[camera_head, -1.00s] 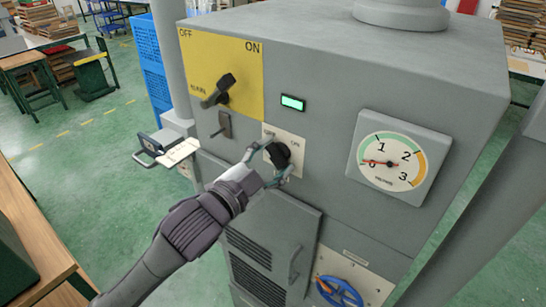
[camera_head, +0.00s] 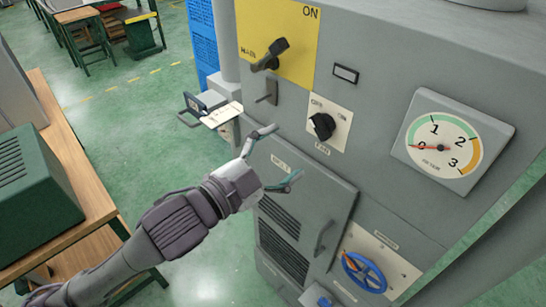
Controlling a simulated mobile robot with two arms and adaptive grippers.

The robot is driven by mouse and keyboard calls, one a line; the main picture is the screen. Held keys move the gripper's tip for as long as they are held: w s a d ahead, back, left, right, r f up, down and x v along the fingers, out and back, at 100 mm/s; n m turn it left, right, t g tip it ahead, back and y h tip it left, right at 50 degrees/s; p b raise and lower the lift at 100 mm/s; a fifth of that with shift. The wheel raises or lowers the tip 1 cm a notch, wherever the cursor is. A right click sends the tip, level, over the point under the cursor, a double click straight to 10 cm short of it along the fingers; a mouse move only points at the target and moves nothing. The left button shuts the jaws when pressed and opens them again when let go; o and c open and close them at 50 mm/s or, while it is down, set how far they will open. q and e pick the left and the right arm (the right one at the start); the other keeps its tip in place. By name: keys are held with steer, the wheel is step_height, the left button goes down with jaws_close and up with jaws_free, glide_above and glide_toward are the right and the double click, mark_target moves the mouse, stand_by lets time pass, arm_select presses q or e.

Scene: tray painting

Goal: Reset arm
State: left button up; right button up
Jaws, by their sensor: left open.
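My left gripper (camera_head: 277,158) is open and empty in front of the grey machine cabinet (camera_head: 375,72). Its fingers are apart, below and to the left of the black rotary knob (camera_head: 322,126) on a white label plate, and do not touch it. The arm comes in from the lower left. The black main switch handle (camera_head: 269,55) sits on a yellow plate above, and the small indicator window (camera_head: 345,74) beside it is dark. The round gauge (camera_head: 441,146) has its red needle near 0. My right gripper is not in view.
A blue handwheel (camera_head: 364,272) is at the cabinet's lower right. A vented door (camera_head: 310,190) with a handle is below the knob. A wooden table (camera_head: 68,150) with a green box (camera_head: 42,205) stands at left.

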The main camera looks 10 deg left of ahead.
arm_select(q)
steer(key=shift+v, duration=1.05)
